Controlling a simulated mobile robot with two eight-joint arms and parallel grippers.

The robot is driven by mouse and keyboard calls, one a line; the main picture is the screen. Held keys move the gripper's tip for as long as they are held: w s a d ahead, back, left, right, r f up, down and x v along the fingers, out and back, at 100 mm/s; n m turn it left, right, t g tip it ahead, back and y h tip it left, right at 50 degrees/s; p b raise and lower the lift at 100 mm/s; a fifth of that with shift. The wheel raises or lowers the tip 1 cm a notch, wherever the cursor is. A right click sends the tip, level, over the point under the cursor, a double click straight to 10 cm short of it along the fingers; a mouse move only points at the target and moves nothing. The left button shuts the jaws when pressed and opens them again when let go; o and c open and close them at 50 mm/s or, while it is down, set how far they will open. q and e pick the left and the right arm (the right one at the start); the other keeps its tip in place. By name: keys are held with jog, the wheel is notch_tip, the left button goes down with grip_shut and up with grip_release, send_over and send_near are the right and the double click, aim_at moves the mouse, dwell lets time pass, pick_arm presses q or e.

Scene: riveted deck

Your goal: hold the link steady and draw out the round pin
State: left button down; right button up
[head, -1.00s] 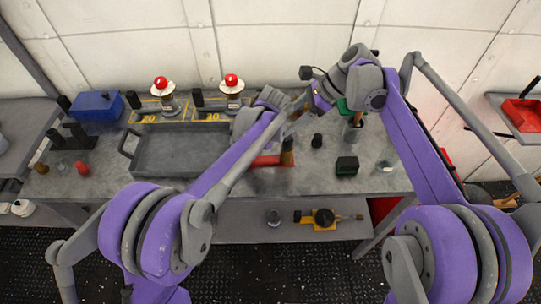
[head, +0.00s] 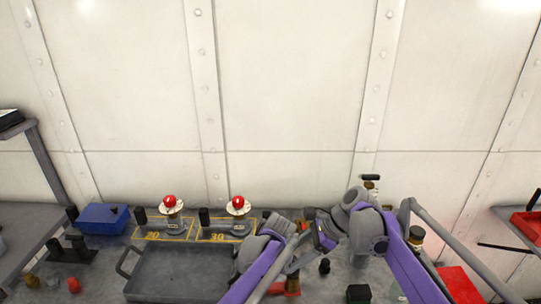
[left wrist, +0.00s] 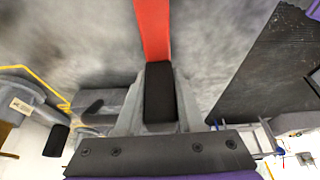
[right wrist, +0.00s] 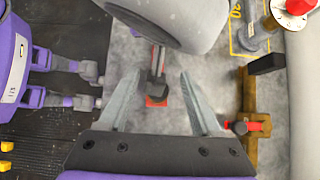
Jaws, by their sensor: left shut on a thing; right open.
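My left gripper (left wrist: 157,112) is shut on the black end of a red bar, which I take for the link (left wrist: 153,30); the bar runs away from the fingers. In the head view the red piece (head: 292,289) shows low between my arms, partly hidden. My right gripper (right wrist: 160,92) is open and empty, its fingers apart. A dark head above a small red patch shows between and beyond them; I cannot tell whether it is the round pin. A brass-coloured bracket (right wrist: 250,100) with a red, dark-capped peg (right wrist: 242,127) shows beside the right fingers.
A grey tray (head: 185,270) lies left of my left arm. Two red-knobbed fittings (head: 170,203) (head: 238,206) stand along the wall in yellow-marked spots. A blue box (head: 103,217) is at the left, a dark block (head: 358,293) at the lower right.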

jog(key=shift+f, duration=1.5)
jog(key=shift+c, duration=0.3)
grip_shut()
jog(key=shift+o, duration=0.3)
grip_release()
jog(key=shift+w, duration=0.1)
jog(key=shift+r, duration=0.1)
jog(key=shift+r, duration=2.9)
